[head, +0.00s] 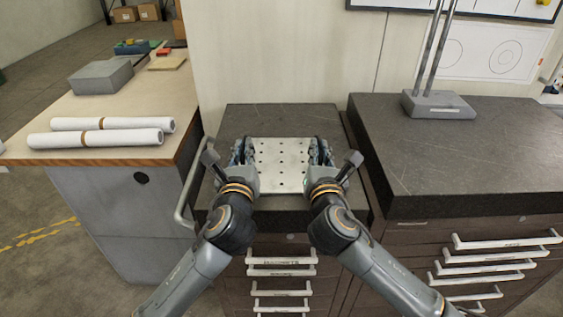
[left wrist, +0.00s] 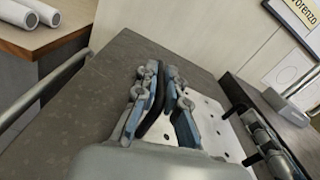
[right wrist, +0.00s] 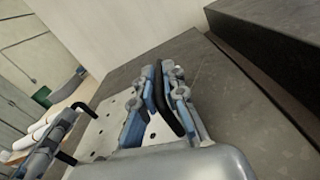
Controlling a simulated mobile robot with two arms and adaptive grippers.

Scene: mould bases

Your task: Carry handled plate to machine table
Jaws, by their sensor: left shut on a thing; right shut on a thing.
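The handled plate (head: 281,162) is a pale metal plate with rows of dark holes and a black handle at each side. It is over the dark top of the middle drawer cabinet (head: 275,115); I cannot tell whether it touches the top. My left gripper (head: 243,152) is shut on the left black handle (left wrist: 152,115). My right gripper (head: 319,152) is shut on the right black handle (right wrist: 165,108). The fingers hide most of both handles. The plate also shows in the left wrist view (left wrist: 215,125) and the right wrist view (right wrist: 105,125). I cannot identify the machine table.
A wooden-topped bench (head: 50,110) at left carries white paper rolls (head: 95,138) and a grey block (head: 101,77). A higher dark cabinet (head: 460,150) at right holds a grey stand with two rods (head: 438,104). A wall (head: 290,60) stands behind; a grey rail (head: 187,190) runs at left.

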